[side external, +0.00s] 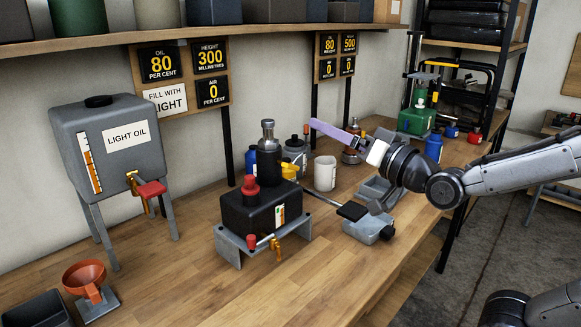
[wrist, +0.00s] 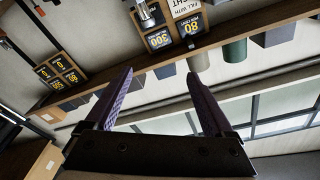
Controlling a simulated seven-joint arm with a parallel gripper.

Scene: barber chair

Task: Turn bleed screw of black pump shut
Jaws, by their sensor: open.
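The black pump (side external: 247,213) stands on a grey metal bracket on the workbench, with a silver plunger (side external: 267,135) on top. A red cap (side external: 250,187) sits on its left top. A small red knob (side external: 252,241) and a brass fitting (side external: 276,248) are low at its front; I cannot tell which part is the bleed screw. My gripper (side external: 314,125) is in the air right of the plunger, apart from the pump. In the wrist view my gripper (wrist: 160,76) has two purple fingers wide apart with nothing between them. A metal cylinder (wrist: 145,13) at that view's top may be the plunger.
A light oil tank (side external: 105,150) on legs and an orange funnel (side external: 84,277) stand left. A beige mug (side external: 325,172), bottles and grey trays (side external: 370,228) crowd the pump's right. A shelf (side external: 200,37) runs above. The bench front left of centre is clear.

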